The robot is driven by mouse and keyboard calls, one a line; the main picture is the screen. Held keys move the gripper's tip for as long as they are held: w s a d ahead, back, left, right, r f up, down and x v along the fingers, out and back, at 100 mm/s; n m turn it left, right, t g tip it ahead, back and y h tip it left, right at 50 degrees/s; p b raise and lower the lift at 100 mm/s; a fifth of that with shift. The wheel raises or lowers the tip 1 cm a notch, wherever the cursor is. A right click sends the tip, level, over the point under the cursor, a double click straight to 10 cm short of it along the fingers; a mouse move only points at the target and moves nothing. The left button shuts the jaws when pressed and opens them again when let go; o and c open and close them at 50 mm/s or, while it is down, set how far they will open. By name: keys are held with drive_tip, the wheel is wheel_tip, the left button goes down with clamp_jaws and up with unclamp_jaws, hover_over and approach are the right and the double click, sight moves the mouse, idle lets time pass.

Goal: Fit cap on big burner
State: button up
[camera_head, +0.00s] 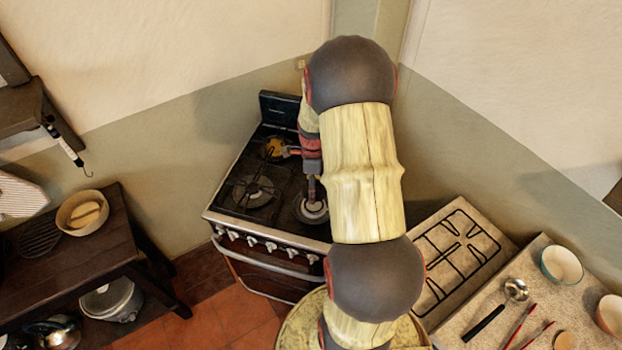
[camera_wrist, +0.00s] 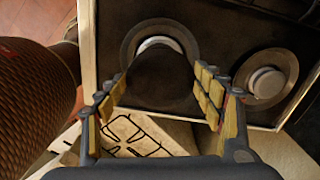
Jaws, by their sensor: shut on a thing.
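My gripper (camera_wrist: 161,76) is shut on a dark round cap (camera_wrist: 163,84), which shows between its two fingers in the wrist view. The cap covers most of the big burner (camera_wrist: 158,43), leaving a pale crescent of its ring and the round plate around it in sight. I cannot tell whether the cap touches the burner or is just above it. In the head view my gripper (camera_head: 312,187) points down over the front right burner (camera_head: 312,212) of the stove (camera_head: 226,213); the cap cannot be made out there.
A front left burner (camera_head: 253,191) and a brass-coloured rear burner (camera_head: 275,149) show on the stove. A smaller pale burner (camera_wrist: 267,83) is at right in the wrist view. A black grate (camera_head: 455,252) lies on the counter, near a ladle (camera_head: 515,289) and bowl (camera_head: 561,264).

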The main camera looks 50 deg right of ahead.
sight(312, 206)
drive_tip(key=shift+f+b, duration=2.1)
drive_tip(key=shift+f, duration=1.25)
drive_tip(key=shift+f, duration=0.45)
drive_tip(key=o, duration=1.3)
drive_tip(key=shift+o, duration=1.4)
drive_tip(key=shift+r, duration=0.1)
drive_tip(key=shift+r+p, duration=2.15)
drive_tip(key=shift+r, duration=1.3)
